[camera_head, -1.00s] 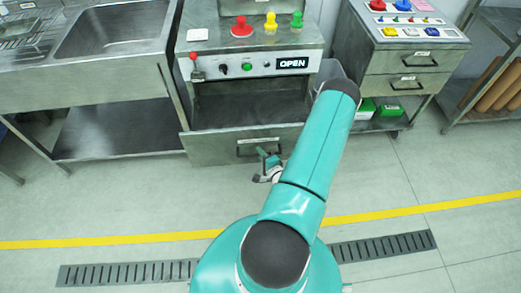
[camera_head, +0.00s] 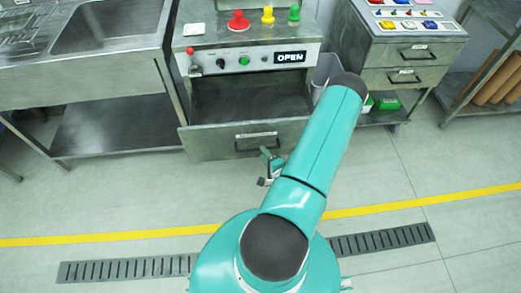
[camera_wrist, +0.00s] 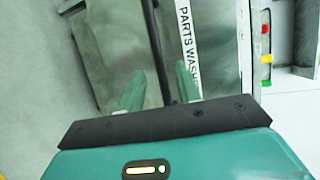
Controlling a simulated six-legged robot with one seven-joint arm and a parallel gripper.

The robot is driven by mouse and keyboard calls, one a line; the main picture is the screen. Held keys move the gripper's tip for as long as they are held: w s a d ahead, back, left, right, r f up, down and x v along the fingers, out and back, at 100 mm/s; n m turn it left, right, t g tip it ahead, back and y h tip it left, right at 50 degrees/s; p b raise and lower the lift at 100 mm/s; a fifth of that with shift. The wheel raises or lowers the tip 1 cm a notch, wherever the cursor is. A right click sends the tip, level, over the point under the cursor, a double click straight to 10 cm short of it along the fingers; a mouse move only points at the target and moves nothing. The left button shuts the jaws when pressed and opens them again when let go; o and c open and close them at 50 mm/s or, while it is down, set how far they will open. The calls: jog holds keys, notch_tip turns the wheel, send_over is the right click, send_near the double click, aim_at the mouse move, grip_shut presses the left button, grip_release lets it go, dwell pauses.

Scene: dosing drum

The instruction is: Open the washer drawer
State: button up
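The washer drawer (camera_head: 220,144) is a grey metal front with a dark bar handle (camera_head: 256,142) below the control panel. It stands out from the washer, and dark space shows behind its top edge. My gripper (camera_head: 267,163) is low in front of the drawer, just below and right of the handle, small and partly hidden by my arm. In the wrist view my two green fingers (camera_wrist: 160,82) are apart. The dark handle bar (camera_wrist: 157,50) runs between them with gaps visible on both sides. The white "PARTS WASH" label (camera_wrist: 188,45) is beside it, its end cut off.
A sink bench (camera_head: 90,75) stands left and a drawer cabinet (camera_head: 405,52) right. The floor in front is clear.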

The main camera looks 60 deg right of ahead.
jog(key=v, duration=0.9)
jog(key=shift+s, duration=0.15)
